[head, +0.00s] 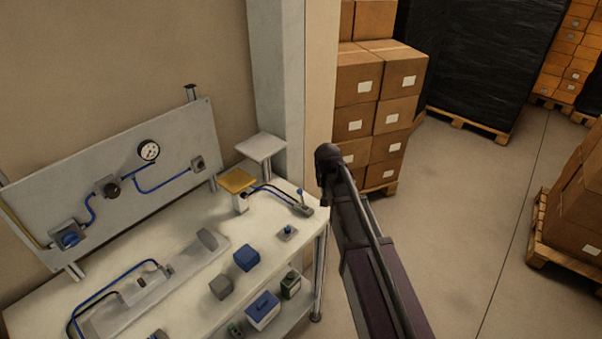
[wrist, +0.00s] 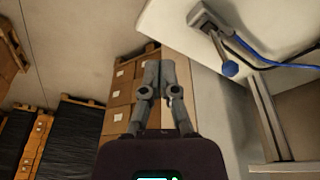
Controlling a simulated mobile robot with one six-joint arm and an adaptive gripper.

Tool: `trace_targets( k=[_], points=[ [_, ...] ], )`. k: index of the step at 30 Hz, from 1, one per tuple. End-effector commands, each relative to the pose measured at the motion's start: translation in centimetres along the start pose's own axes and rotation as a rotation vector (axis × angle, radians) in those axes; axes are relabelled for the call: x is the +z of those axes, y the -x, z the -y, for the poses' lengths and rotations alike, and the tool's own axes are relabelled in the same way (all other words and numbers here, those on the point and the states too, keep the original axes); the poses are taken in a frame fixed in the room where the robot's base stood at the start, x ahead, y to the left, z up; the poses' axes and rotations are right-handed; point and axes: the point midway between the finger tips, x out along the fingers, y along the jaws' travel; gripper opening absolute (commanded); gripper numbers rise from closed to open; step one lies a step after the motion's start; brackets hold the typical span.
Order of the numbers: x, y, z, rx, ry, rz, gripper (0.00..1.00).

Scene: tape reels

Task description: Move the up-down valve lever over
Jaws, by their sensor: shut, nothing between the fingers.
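The valve lever is a short grey arm with a blue ball knob (wrist: 230,68) in the wrist view. It comes from a grey valve body (wrist: 208,20) near the edge of the white table. In the head view the small valve (head: 303,209) sits at the table's right end, with its blue knob upright on top. My gripper (wrist: 158,72) has its fingers together with nothing between them. In the wrist view it is left of the knob and apart from it, off the table edge. My arm shows in the head view, but the fingers cannot be made out there.
Blue and black hoses run from the valve past a yellow-topped stand (head: 237,181). The white table (head: 185,232) also holds a blue block (head: 246,257) and a grey block (head: 221,287). A gauge panel (head: 125,180) stands behind. Stacked cartons (head: 378,110) stand beyond; open floor lies right.

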Motion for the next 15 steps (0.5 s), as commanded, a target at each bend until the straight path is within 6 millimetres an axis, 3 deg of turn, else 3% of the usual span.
trace_targets(
  k=[1,6,10,15],
  points=[
    [-2.6,1.6,1.8,-0.003,0.0,-0.019,0.0],
    [-6.6,3.4,5.8,-0.013,-0.008,-0.07,0.0],
    [-8.4,4.1,7.8,-0.019,-0.013,-0.095,0.0],
    [-9.1,4.4,8.8,-0.023,-0.016,-0.109,0.0]
  ],
)
